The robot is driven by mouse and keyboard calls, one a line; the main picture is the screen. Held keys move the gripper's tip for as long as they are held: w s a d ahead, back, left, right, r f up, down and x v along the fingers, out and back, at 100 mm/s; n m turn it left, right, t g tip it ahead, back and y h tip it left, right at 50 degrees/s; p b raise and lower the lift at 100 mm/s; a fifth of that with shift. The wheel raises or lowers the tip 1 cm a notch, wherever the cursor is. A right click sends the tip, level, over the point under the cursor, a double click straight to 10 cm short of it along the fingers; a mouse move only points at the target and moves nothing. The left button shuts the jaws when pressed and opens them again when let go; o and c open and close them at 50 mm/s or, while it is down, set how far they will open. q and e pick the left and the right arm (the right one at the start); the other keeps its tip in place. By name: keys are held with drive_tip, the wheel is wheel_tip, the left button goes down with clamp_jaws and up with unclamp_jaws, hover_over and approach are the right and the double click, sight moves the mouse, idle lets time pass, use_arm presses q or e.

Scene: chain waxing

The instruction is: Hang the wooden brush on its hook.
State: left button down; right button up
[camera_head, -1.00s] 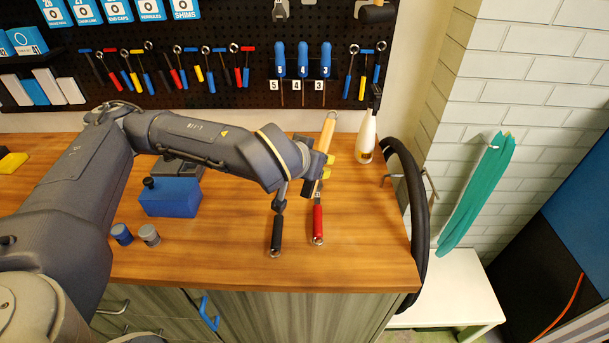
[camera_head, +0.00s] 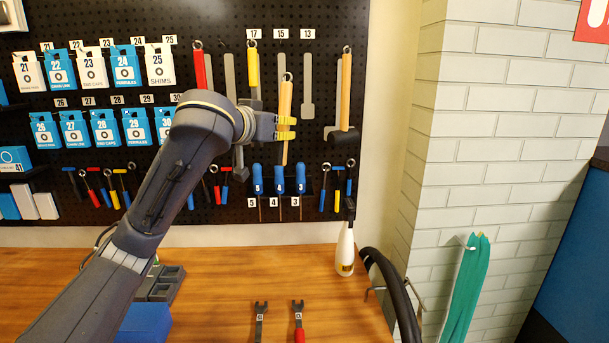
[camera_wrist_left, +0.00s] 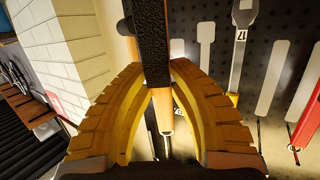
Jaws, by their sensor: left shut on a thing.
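The wooden brush (camera_head: 286,98) is upright in front of the black pegboard, below label 15, with the ring on its handle end at the top. My left gripper (camera_head: 286,128) is shut on it with yellow fingers around its middle. In the left wrist view the fingers (camera_wrist_left: 160,105) close around the brush, and its wooden handle end (camera_wrist_left: 164,112) shows between them. A dark textured piece, seemingly the bristles, covers the upper middle of that view. The brush's own hook cannot be made out, nor whether the ring touches it. My right gripper is in neither view.
A wooden-handled tool with a dark head (camera_head: 346,95) hangs to the right of the brush. A yellow-handled tool (camera_head: 253,70) hangs to its left. Blue screwdrivers (camera_head: 279,180) hang below. A white bottle (camera_head: 345,250) stands on the wooden bench (camera_head: 230,280).

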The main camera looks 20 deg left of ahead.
use_arm(q)
drive_tip(key=s+a+r+n+t+y, duration=0.15)
drive_tip(key=a+r, duration=0.25)
drive_tip(key=a, duration=0.4)
drive_tip(key=a+r+n+t+y, duration=0.1)
drive_tip(key=a+r+y, duration=0.2)
drive_tip(key=a+r, duration=0.35)
drive_tip(key=w+a+f, duration=0.2)
drive_tip(key=w+a, duration=0.2)
drive_tip(key=w, duration=0.5)
drive_tip(key=shift+w+a+f, duration=0.15)
drive_tip(key=shift+a+f, duration=0.1)
drive_tip(key=shift+a, duration=0.15)
drive_tip(key=shift+w+a+h, duration=0.1)
drive_tip(key=shift+w+h, duration=0.05)
drive_tip(key=shift+h, duration=0.1)
idle(0.4)
idle(0.7)
drive_tip(key=c, duration=1.2)
unclamp_jaws()
